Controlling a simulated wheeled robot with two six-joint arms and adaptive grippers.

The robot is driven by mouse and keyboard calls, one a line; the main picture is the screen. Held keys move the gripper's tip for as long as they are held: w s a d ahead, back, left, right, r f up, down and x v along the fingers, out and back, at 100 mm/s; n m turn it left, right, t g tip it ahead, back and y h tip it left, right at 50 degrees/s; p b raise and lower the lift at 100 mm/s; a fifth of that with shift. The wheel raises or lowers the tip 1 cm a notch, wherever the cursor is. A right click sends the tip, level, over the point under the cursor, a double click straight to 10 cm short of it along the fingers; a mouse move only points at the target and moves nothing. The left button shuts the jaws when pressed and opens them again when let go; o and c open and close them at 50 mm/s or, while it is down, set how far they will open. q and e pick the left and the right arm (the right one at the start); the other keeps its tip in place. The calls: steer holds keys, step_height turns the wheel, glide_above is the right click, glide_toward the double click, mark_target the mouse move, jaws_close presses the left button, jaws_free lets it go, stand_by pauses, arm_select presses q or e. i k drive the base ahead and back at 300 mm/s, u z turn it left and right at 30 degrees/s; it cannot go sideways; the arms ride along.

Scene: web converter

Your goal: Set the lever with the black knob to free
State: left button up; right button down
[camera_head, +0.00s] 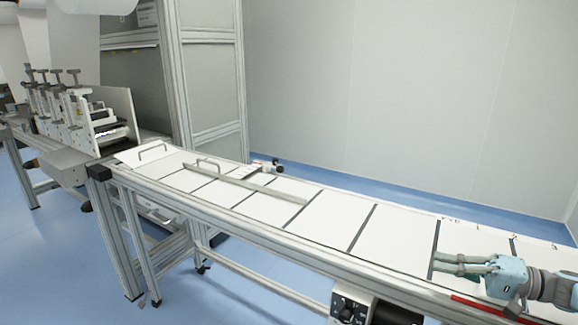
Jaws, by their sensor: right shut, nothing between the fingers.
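My right gripper (438,262) reaches in from the lower right, above the right end of the long white table. Its grey fingers point left and it is shut and empty. A small fitting with dark, knob-like ends (278,167) sits at the table's far edge, left of centre and well away from my right gripper. It is too small to tell whether this is the lever with the black knob, or what setting it is in. My left gripper is not in view.
The white-panelled table (331,218) runs from left to lower right. A flat metal bar (262,187) and handles (152,148) lie on its left part. A control box (347,306) hangs at the front. A machine (85,115) stands at left. Blue floor is clear in front.

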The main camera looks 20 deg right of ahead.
mark_target(280, 169)
steer(key=i, duration=1.9)
